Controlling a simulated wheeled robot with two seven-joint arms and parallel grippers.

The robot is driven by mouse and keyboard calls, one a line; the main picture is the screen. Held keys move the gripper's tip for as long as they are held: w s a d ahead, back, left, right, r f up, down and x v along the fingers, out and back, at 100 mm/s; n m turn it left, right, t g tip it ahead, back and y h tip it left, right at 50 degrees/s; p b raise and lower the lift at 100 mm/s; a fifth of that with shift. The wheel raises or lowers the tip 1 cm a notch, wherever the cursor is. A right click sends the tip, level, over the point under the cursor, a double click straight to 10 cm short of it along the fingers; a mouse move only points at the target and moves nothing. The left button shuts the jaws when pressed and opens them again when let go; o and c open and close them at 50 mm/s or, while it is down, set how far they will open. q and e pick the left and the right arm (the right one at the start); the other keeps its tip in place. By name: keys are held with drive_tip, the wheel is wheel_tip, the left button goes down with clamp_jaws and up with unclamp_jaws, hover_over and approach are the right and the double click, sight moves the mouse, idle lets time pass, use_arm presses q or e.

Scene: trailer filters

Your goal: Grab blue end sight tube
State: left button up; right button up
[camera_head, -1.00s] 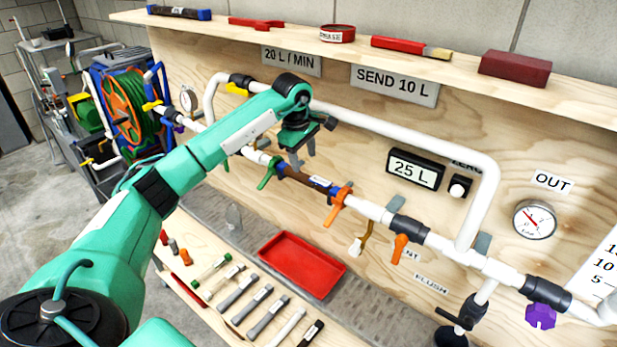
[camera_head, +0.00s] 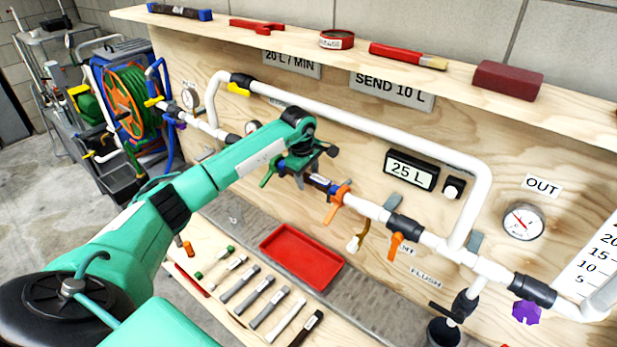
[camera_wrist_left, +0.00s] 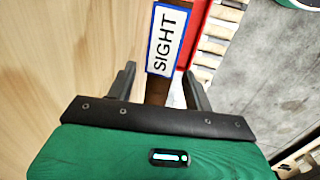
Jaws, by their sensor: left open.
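A sight tube (camera_head: 319,182) with a blue-bordered label sits in the white pipe line between the green and orange valves. In the left wrist view its label (camera_wrist_left: 167,40) reads SIGHT, and a brown part of the tube shows between my fingers. My left gripper (camera_wrist_left: 160,90) is open, with one finger on each side of the tube; contact cannot be told. In the head view the left gripper (camera_head: 300,180) hides part of the tube. Another dark tube with blue ends (camera_head: 180,11) lies at the left of the upper shelf. My right gripper is not in view.
An orange valve handle (camera_head: 337,204) is close to the right of the sight tube, and a green one (camera_head: 268,178) to the left. A white pipe (camera_head: 370,132) loops above. A red tray (camera_head: 301,256) and several small parts lie on the lower bench.

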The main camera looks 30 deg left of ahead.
use_arm(q)
drive_tip(key=c, duration=1.1)
drive_tip(key=shift+r, duration=0.1)
